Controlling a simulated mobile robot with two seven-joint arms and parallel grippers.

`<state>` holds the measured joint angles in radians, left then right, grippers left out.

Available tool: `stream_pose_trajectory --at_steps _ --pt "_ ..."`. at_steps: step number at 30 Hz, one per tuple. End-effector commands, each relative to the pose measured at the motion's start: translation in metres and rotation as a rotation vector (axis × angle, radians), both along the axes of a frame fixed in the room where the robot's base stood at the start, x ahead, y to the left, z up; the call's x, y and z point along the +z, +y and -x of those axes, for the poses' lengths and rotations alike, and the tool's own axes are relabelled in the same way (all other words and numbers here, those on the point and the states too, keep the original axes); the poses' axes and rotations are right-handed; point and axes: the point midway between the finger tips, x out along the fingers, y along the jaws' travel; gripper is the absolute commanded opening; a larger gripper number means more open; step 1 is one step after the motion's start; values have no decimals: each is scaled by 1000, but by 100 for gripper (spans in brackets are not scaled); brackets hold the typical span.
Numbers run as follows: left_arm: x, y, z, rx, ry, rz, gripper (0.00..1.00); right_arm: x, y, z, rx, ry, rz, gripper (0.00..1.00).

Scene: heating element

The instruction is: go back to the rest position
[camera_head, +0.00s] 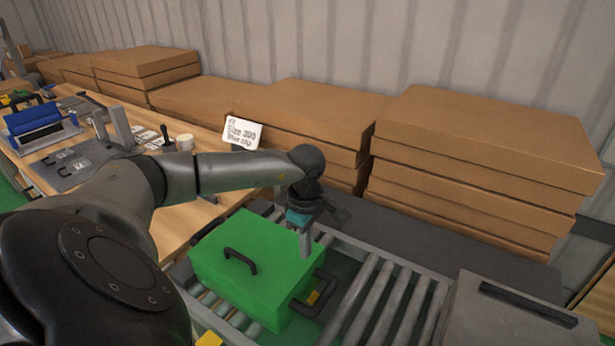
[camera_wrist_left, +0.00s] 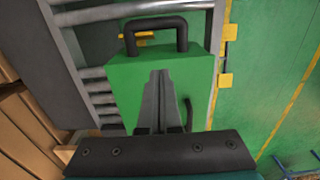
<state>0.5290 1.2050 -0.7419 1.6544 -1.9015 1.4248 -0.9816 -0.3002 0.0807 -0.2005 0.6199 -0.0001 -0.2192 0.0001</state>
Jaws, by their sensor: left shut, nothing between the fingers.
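My left arm reaches in from the left in the head view. My left gripper (camera_head: 306,244) points down just above the right side of a green case (camera_head: 235,262). The case has a black handle on its top and another black handle on its front side. In the left wrist view, the closed fingers (camera_wrist_left: 156,102) lie over the green case (camera_wrist_left: 190,78), with nothing between them. I cannot tell whether the fingertips touch the case. My right gripper is not in view.
The case stands on a roller conveyor (camera_head: 375,300). A grey box (camera_head: 515,310) is at the lower right. Stacked cardboard boxes (camera_head: 485,150) line the wall behind. A wooden table (camera_head: 185,220) at the left carries a blue device (camera_head: 38,125), a sign (camera_head: 242,132) and small parts.

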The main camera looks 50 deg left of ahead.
Motion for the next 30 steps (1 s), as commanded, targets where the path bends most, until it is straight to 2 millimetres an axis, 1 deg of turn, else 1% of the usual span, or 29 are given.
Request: stream_pose_trajectory --at_steps 1,6,14,17,19,20,23,24,26,27,29,30 --pt "8 1 0 1 -1 0 0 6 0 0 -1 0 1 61" --pt "16 1 0 2 -1 0 0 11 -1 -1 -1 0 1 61" --pt "17 2 0 2 -1 1 0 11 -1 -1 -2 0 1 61" --pt "14 -8 -2 2 -13 28 0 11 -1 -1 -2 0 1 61" --pt "10 -29 -7 5 -39 91 0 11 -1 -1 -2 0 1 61" --pt "8 -42 -10 8 -56 131 0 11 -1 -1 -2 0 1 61" --pt "3 -104 -21 38 -124 328 0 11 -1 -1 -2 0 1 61" --pt "5 -134 -25 64 -154 429 0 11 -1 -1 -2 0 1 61" --pt "13 -176 -31 118 -192 584 0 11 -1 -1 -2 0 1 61" --pt "21 -202 -34 161 -213 688 0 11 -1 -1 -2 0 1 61" --pt "36 -236 -39 236 -238 842 0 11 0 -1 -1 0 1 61" --pt "48 -256 -42 294 -249 942 0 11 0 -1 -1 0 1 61"
